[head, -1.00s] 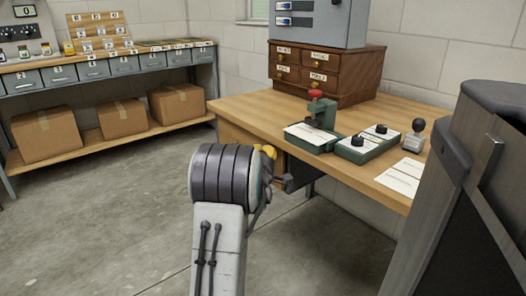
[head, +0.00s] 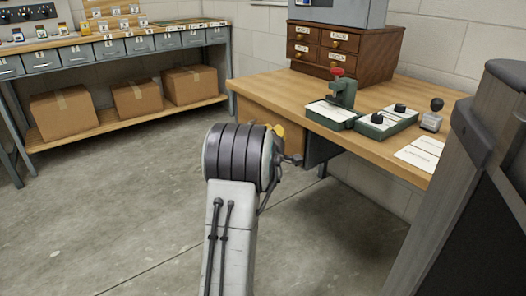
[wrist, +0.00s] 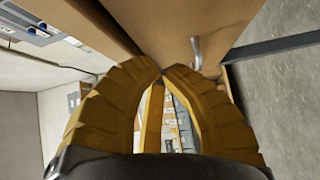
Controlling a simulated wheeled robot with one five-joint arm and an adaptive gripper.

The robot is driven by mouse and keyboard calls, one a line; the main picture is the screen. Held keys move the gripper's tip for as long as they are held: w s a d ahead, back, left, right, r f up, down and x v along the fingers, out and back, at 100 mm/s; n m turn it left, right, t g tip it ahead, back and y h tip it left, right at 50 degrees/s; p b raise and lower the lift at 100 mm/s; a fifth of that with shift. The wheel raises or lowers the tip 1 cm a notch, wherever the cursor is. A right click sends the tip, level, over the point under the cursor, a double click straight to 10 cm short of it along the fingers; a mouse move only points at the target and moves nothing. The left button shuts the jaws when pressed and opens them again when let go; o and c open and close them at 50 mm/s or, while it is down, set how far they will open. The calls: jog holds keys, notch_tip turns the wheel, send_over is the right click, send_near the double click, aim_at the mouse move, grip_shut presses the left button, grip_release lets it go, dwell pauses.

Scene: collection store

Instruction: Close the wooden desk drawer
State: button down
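The wooden desk (head: 285,97) stands right of centre in the head view. Its wooden drawer unit (head: 262,118) is under the left end of the top, partly hidden by my arm. In the wrist view a wooden front panel (wrist: 180,22) with a metal handle (wrist: 196,52) lies just beyond the fingers. How far the drawer stands out cannot be told. My gripper (wrist: 163,69) has yellow fingers with their tips together and nothing held. Its tips appear near the handle; contact cannot be told. In the head view my gripper is mostly hidden behind the wrist.
On the desk are a green press (head: 340,98), a green tray with black knobs (head: 385,122), a stamp (head: 433,114) and a small wooden cabinet (head: 345,52). A shelf bench with cardboard boxes (head: 137,98) stands at the left. The concrete floor (head: 110,200) at left is clear.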

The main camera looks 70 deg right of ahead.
jog(key=s+a+p, duration=0.1)
jog(key=a, duration=0.8)
jog(key=shift+s+a+p, duration=0.3)
jog(key=shift+s+a, duration=0.05)
jog(key=shift+a, duration=0.05)
